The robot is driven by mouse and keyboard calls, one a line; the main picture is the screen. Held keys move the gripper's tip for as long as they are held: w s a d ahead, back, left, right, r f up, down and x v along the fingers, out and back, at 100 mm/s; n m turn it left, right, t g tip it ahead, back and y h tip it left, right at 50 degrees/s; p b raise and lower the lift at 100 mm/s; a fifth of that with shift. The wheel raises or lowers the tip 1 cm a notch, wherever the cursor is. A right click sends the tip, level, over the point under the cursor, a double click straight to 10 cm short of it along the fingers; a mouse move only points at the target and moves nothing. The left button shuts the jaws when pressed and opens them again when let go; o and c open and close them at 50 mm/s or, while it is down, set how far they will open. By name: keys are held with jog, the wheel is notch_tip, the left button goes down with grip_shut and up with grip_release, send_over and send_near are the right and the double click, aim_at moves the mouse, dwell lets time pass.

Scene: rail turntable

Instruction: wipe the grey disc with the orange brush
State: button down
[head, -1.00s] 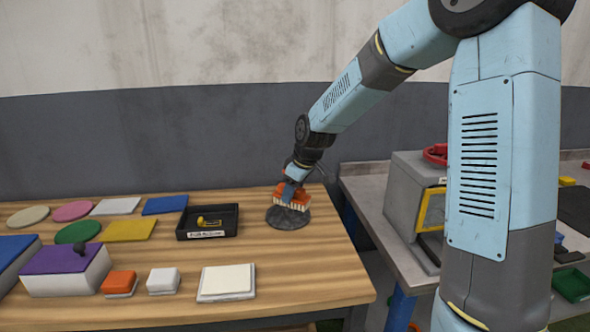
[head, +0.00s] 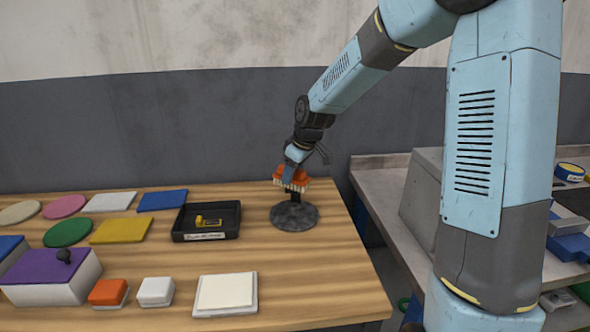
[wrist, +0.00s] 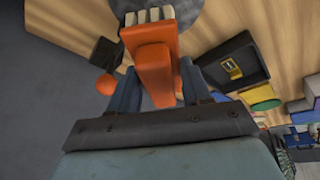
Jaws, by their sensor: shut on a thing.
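My gripper (head: 290,171) is shut on the orange brush (head: 298,180), with its pale bristles pointing down. The grey disc (head: 294,217) lies at the right end of the wooden table. In the wrist view the orange brush (wrist: 155,70) sits between my two fingers. Part of the grey disc (wrist: 205,14) shows beyond the bristles at the top edge; the rest is cut off or hidden.
A black tray (head: 178,226) with a small yellow item stands left of the disc. Coloured flat pieces (head: 121,231), a purple-topped box (head: 50,272) and small blocks (head: 156,291) lie farther left. A white pad (head: 225,292) is in front. A grey bench (head: 375,185) stands right.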

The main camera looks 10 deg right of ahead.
jog(key=shift+w+d+f, duration=0.1)
jog(key=shift+d+f, duration=0.2)
jog(key=shift+f, duration=0.2)
jog(key=shift+d+f, duration=0.1)
jog(key=shift+f, duration=2.75)
jog(key=shift+f, duration=0.5)
jog(key=shift+w+a, duration=0.25)
jog(key=shift+w, duration=0.3)
jog(key=shift+w+a, duration=0.25)
jog(key=shift+w, duration=0.3)
jog(key=shift+s+d+r, duration=0.1)
jog(key=shift+s+d, duration=0.25)
jog(key=shift+s, duration=0.4)
jog(key=shift+s+d+f, duration=0.1)
jog(key=shift+s+d, duration=0.25)
jog(key=shift+s, duration=0.4)
jog(key=shift+s+d+r, duration=0.1)
jog(key=shift+s+d, duration=0.25)
jog(key=shift+s, duration=0.4)
jog(key=shift+w+a, duration=0.35)
jog(key=shift+w, duration=0.4)
jog(key=shift+w+a, duration=0.35)
jog(key=shift+w, duration=0.4)
jog(key=shift+w+a, duration=0.35)
jog(key=shift+w, duration=0.4)
jog(key=shift+d, duration=0.1)
